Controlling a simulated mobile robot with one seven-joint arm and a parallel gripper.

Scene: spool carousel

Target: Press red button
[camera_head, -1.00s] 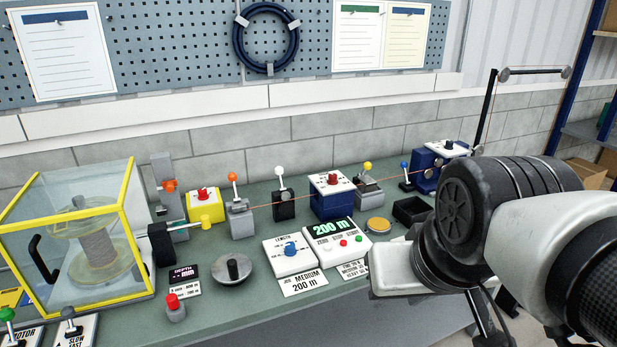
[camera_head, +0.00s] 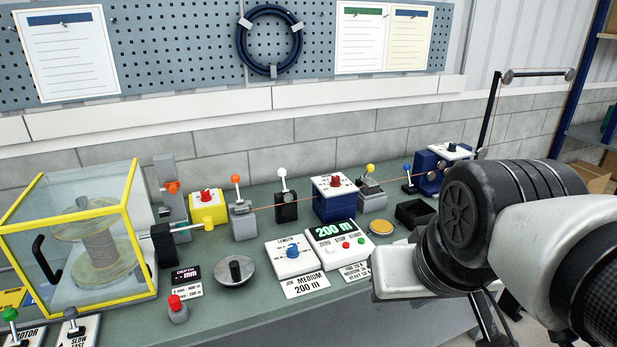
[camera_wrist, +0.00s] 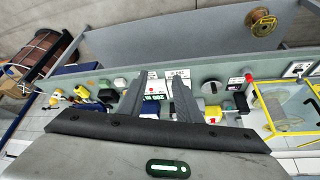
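Several red controls show in the head view. A red-capped grey post (camera_head: 176,308) stands at the bench's front left; its cap also shows in the wrist view (camera_wrist: 249,77). A small red button (camera_head: 346,245) sits on the white counter box (camera_head: 325,234), whose display reads 200 m. A yellow box (camera_head: 207,208) has a red knob on top, and a blue box (camera_head: 334,206) carries another. I cannot tell which one the task means. My gripper (camera_wrist: 162,78) is open and empty in the wrist view, its fingers pointing toward the counter box. In the head view its fingers are hidden.
A clear, yellow-framed guard box (camera_head: 72,240) holds a spool at the left. A metal disc (camera_head: 234,271) and a white box with a blue knob (camera_head: 292,257) stand near the front. Orange, white, yellow and blue levers line the back. A thin wire crosses the bench.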

